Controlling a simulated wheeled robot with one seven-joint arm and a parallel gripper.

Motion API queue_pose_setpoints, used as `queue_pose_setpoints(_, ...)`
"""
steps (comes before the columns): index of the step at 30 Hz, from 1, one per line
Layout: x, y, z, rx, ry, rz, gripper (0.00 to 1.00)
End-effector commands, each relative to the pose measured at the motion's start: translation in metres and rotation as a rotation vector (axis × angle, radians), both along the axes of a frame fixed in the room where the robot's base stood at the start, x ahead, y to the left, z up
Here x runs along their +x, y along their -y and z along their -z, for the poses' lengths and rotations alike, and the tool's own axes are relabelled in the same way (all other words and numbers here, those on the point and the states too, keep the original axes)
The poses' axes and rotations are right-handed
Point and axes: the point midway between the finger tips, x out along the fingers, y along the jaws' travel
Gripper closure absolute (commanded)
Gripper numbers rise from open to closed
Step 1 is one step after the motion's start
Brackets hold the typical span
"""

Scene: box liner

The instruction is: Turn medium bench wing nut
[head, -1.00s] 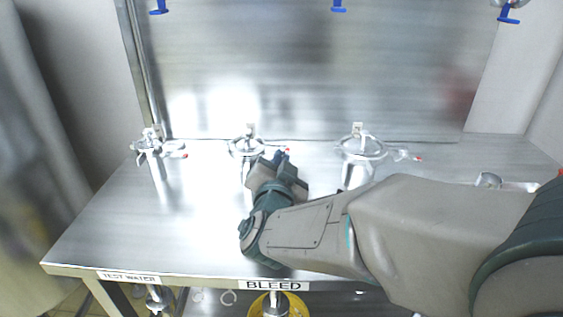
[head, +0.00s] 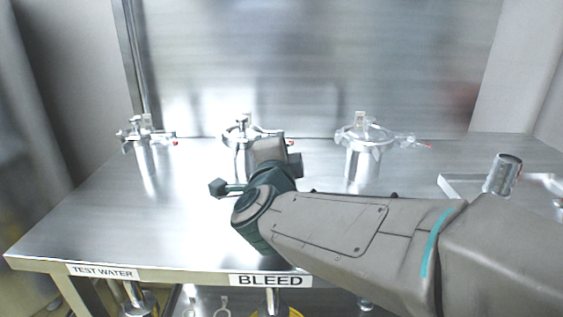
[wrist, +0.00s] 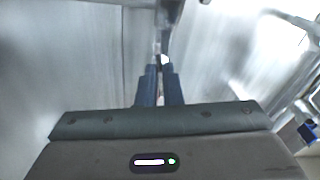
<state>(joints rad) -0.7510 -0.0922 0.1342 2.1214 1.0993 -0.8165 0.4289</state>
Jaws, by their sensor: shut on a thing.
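Three clamped metal fittings stand in a row on the steel bench, and the middle one (head: 240,131) has my gripper in front of it. My gripper (head: 266,150) hides part of this fitting in the head view, and its fingertips are hidden there. In the wrist view the two blue-grey fingers of my gripper (wrist: 160,72) are close together, shut on a thin metal piece, the wing nut (wrist: 165,59). Most of the wing nut is covered by the fingers, so its angle cannot be told.
The left fitting (head: 146,134) and the larger right fitting (head: 364,138) stand either side. The steel bench (head: 130,215) is clear at the front left. A steel panel rises behind.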

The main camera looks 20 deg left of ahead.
Motion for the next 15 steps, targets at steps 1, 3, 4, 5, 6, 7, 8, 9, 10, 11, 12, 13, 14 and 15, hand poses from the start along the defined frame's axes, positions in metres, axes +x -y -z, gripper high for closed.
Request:
queue_pose_setpoints(1, 0.0004, 0.0007, 0.0043, 0.034, -0.006, 0.001, 1.00)
queue_pose_setpoints(3, 0.0000, 0.0002, 0.0041, 0.074, -0.014, 0.000, 1.00)
queue_pose_setpoints(4, 0.0001, 0.0004, 0.0039, 0.090, -0.017, 0.000, 1.00)
queue_pose_setpoints(5, 0.0001, 0.0006, 0.0037, 0.104, -0.020, 0.001, 1.00)
queue_pose_setpoints(6, 0.0002, 0.0008, 0.0035, 0.122, -0.023, 0.001, 1.00)
queue_pose_setpoints(7, 0.0002, 0.0007, 0.0033, 0.135, -0.025, 0.001, 1.00)
queue_pose_setpoints(8, 0.0001, 0.0007, 0.0031, 0.147, -0.027, 0.001, 1.00)
queue_pose_setpoints(9, 0.0001, 0.0004, 0.0029, 0.158, -0.029, 0.001, 1.00)
queue_pose_setpoints(10, 0.0000, 0.0003, 0.0027, 0.167, -0.031, 0.000, 1.00)
queue_pose_setpoints(11, -0.0001, 0.0002, 0.0025, 0.175, -0.032, 0.000, 1.00)
queue_pose_setpoints(12, -0.0002, 0.0001, 0.0024, 0.184, -0.034, -0.001, 1.00)
queue_pose_setpoints(13, -0.0001, 0.0000, 0.0023, 0.190, -0.035, -0.001, 1.00)
queue_pose_setpoints(14, -0.0001, 0.0000, 0.0022, 0.194, -0.036, -0.001, 1.00)
queue_pose_setpoints(15, -0.0001, 0.0000, 0.0021, 0.198, -0.038, -0.001, 1.00)
